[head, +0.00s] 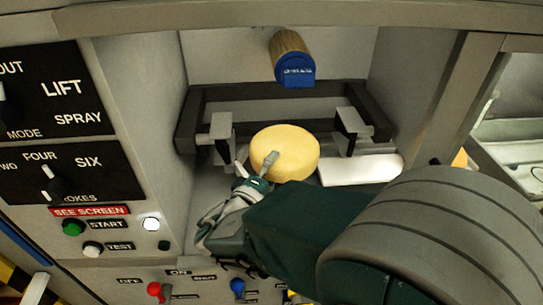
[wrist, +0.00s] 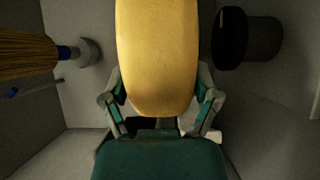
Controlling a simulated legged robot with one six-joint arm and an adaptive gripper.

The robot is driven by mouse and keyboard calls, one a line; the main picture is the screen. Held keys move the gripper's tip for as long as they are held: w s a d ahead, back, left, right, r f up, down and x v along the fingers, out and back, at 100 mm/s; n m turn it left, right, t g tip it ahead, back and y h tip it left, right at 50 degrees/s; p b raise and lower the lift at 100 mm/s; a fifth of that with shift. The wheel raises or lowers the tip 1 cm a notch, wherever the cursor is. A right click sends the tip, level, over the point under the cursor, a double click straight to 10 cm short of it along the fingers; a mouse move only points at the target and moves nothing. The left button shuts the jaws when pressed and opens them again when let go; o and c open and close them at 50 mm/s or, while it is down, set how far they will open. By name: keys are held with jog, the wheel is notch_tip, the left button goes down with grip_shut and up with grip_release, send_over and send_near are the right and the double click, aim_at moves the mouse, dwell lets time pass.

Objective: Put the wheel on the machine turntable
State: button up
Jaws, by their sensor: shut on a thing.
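The yellow cheese wheel (head: 290,145) is inside the machine's bay, held level between the two grey clamp arms in the head view. It also fills the upper middle of the wrist view (wrist: 157,55). My gripper (head: 255,168) is shut on the wheel, with a finger on its near side in the head view. In the wrist view the fingers (wrist: 160,105) flank it on both sides. The turntable cannot be clearly made out; the space under the wheel is hidden by the wheel and my arm.
A brush with a blue end (head: 292,62) hangs above and behind the wheel. A dark frame (head: 262,92) with clamp arms (head: 221,130) (head: 351,125) surrounds it at the back. A white block (head: 360,170) lies at right. The control panel (head: 65,130) stands left.

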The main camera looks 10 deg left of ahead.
jog(key=f, duration=0.1)
jog(key=w+f, duration=0.1)
jog(key=f, duration=0.1)
jog(key=shift+d+f, duration=0.1)
jog(key=shift+f, duration=0.45)
jog(key=o, duration=1.2)
jog(key=shift+f, duration=0.15)
jog(key=shift+c, duration=0.2)
